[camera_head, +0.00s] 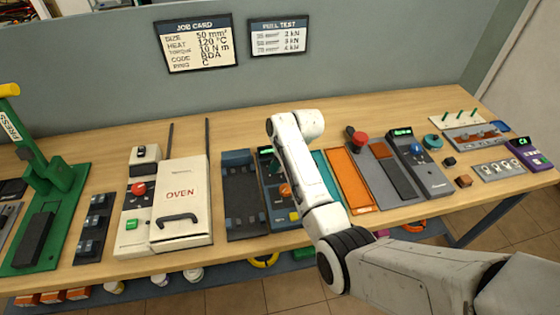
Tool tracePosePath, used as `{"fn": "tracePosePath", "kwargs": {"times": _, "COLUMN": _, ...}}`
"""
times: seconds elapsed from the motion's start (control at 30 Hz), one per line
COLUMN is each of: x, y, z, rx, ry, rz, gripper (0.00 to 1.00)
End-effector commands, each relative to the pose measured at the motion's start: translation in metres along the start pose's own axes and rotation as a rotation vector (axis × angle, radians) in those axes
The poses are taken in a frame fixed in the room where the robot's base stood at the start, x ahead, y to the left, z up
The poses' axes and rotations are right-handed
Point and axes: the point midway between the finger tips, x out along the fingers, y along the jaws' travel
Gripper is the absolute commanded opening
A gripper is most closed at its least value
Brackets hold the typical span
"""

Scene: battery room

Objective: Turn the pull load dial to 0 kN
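A blue dial (416,147) sits on a dark grey unit (425,177) with a small lit green display (401,132), right of centre on the bench. An orange knob (285,190) shows on another blue unit (275,208), partly behind my arm. I cannot read labels that would tell which is the pull load dial, nor any dial's setting. My arm reaches up from the lower right over the bench, and its white wrist is near the centre. My gripper is hidden behind the arm, so its opening does not show.
A white oven (181,203) and a green press (45,215) stand to the left. An orange tray (350,180) and red knob (360,139) are beside the grey unit. A purple meter (528,155) stands far right. Two cards (196,43) hang on the back panel.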

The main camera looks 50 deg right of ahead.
Motion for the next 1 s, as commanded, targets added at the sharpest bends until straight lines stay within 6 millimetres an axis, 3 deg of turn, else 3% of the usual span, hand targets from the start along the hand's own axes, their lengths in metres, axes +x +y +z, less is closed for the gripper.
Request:
{"fn": "tracePosePath", "kwargs": {"times": 0.67, "x": 0.0, "y": 0.0004, "z": -0.0003, "rx": -0.063, "ry": 0.0, "rz": -0.025, "gripper": 0.23}}
{"fn": "tracePosePath", "kwargs": {"times": 0.7, "x": 0.0, "y": 0.0004, "z": -0.0003, "rx": -0.063, "ry": 0.0, "rz": -0.025, "gripper": 0.55}}
{"fn": "tracePosePath", "kwargs": {"times": 0.93, "x": 0.0, "y": 0.0003, "z": -0.0002, "rx": -0.061, "ry": 0.0, "rz": -0.025, "gripper": 0.77}}
{"fn": "tracePosePath", "kwargs": {"times": 1.0, "x": 0.0, "y": 0.0004, "z": -0.0002, "rx": -0.061, "ry": 0.0, "rz": -0.025, "gripper": 0.79}}
